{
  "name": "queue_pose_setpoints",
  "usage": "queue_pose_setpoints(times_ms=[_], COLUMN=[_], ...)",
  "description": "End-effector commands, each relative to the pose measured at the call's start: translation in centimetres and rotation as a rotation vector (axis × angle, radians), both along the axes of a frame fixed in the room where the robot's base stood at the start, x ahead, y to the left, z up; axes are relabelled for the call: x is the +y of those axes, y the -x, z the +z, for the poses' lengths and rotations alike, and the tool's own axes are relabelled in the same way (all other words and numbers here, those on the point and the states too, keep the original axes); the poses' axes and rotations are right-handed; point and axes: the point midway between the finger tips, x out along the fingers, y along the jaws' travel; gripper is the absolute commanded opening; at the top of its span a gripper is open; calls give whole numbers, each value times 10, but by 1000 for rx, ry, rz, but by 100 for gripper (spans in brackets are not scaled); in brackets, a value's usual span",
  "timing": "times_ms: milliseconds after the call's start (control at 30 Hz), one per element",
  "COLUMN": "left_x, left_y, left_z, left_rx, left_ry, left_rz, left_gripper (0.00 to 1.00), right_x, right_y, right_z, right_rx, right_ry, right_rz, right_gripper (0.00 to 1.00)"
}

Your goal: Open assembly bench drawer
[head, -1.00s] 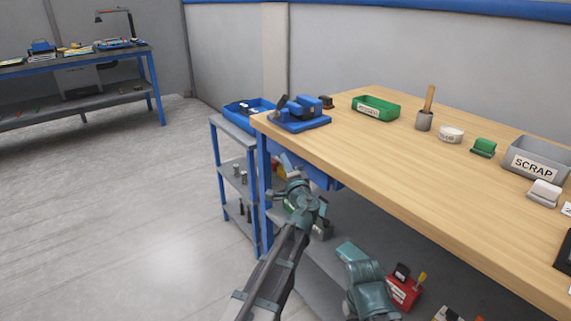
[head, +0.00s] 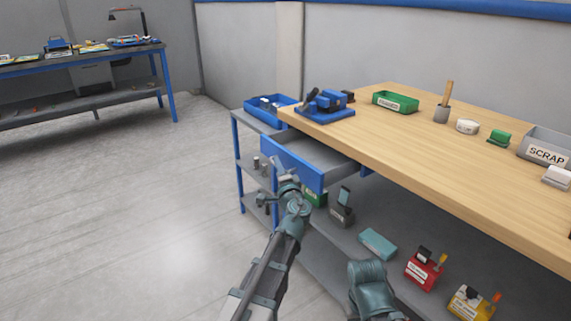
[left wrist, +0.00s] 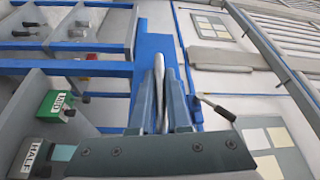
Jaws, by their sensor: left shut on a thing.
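The assembly bench (head: 420,150) has a wooden top and a blue frame. Its drawer (head: 312,178) has a blue front and is pulled out at the bench's left end, with its grey inside showing. My left gripper (head: 281,172) is at the drawer front. In the left wrist view the fingers of my left gripper (left wrist: 162,100) are shut on a silver bar handle (left wrist: 159,82) in front of the blue drawer panel (left wrist: 156,42). My right gripper is not in view.
A blue bin (head: 268,106) stands on a side rack left of the bench. A blue fixture (head: 326,104), green tray (head: 396,101) and scrap bin (head: 545,150) are on the top. Several items lie on the lower shelf, including a red box (head: 422,272). The floor at left is clear.

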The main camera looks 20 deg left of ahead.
Motion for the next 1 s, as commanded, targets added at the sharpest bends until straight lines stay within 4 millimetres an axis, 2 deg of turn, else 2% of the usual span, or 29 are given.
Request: queue_pose_setpoints(times_ms=[33, 200, 400, 933, 967, 1000], left_x=[6, 26, 41, 47, 47, 47], left_y=[12, 38, 56, 62, 62, 62], left_z=[0, 0, 0, 0, 0, 0], left_rx=[0, 0, 0, 0, 0, 0], left_ry=[1, 2, 0, 0, 0, 0], left_rz=[0, 0, -1, -4, -4, -4], left_gripper=[0, 0, 0, 0, 17, 24], right_x=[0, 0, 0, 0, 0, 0], right_y=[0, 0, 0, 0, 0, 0], right_z=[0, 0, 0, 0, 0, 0], right_rx=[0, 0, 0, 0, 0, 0], right_ry=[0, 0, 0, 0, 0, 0], right_rz=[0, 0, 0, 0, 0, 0], right_gripper=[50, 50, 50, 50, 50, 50])
